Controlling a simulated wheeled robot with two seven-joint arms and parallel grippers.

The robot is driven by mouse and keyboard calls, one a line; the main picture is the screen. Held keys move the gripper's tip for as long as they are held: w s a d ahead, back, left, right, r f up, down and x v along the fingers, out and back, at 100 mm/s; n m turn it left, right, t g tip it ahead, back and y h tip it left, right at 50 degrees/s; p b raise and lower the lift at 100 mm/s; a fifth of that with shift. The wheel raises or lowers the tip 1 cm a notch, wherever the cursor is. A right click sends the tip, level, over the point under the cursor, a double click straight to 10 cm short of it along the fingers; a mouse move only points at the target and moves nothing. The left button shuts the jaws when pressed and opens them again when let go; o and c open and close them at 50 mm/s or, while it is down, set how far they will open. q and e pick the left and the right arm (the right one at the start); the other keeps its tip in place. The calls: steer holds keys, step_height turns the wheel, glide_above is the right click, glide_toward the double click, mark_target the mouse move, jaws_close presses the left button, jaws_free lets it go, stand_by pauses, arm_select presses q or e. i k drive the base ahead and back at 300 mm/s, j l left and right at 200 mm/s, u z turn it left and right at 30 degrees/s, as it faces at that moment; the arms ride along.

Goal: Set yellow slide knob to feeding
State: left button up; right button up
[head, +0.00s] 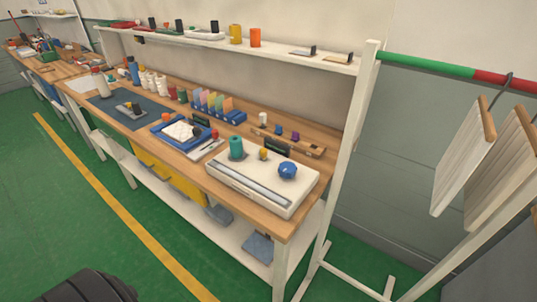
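A small yellow knob (264,153) stands near the back edge of a white box-shaped device (235,181) at the near right end of the workbench. A dark display panel (277,146) is right behind it. A green cylinder (236,148) stands to its left and a round blue knob (287,171) to its right. A long grey strip runs along the device's front top. I cannot make out any slot, label or setting for the yellow knob at this size. Neither of my grippers is in view.
The wooden bench (283,231) also holds a blue tray (184,132), a dark mat (122,111) and colored folders (215,103). A white rack post (350,150) stands at the bench's right end, with hanging boards (466,155) beyond. Green floor (60,210) in front is open.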

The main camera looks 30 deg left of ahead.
mark_target(263, 151)
steer(key=u, duration=1)
